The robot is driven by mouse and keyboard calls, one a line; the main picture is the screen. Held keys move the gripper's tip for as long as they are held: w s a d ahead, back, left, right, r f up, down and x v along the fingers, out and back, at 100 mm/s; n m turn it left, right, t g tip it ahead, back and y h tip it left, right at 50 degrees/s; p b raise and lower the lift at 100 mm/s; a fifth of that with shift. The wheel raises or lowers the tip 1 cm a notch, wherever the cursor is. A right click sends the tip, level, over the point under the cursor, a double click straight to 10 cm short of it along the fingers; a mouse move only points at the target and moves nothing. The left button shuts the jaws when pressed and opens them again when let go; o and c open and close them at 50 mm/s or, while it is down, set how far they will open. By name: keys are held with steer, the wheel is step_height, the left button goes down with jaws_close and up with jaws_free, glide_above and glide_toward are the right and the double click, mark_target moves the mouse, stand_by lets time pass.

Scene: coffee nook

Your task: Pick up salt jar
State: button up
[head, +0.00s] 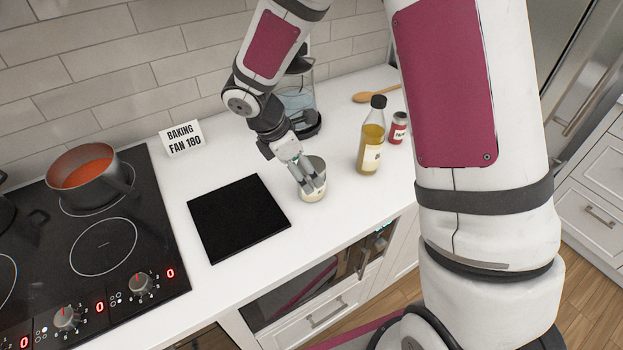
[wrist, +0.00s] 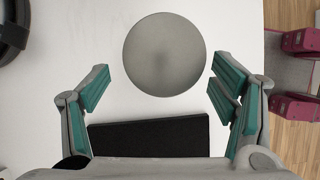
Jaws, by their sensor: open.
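A small jar with a round grey lid (head: 316,166) and a pale body stands upright on the white counter, right of the black square board. I take it to be the salt jar; no label on it is readable. In the wrist view its round lid (wrist: 164,54) is seen from above, slightly ahead of the fingertips. My gripper (head: 312,187) is at the jar, and its fingers hide part of the jar in the head view. In the wrist view my gripper (wrist: 160,85) is open, with one teal-padded finger on each side and a gap to the lid.
The black board (head: 238,218) lies left of the jar. An oil bottle (head: 371,140), a small red jar (head: 398,128) and a wooden spoon (head: 375,97) are to the right. A glass kettle (head: 296,98) stands behind. A pot (head: 90,178) sits on the hob at left.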

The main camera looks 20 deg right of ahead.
steer(key=shift+s+x, duration=0.2)
steer(key=shift+x, duration=1.8)
steer(key=shift+d+r, duration=0.1)
steer(key=shift+d, duration=0.05)
steer(key=shift+c, duration=0.6)
steer(key=c, duration=1.4)
steer(key=shift+c, duration=0.2)
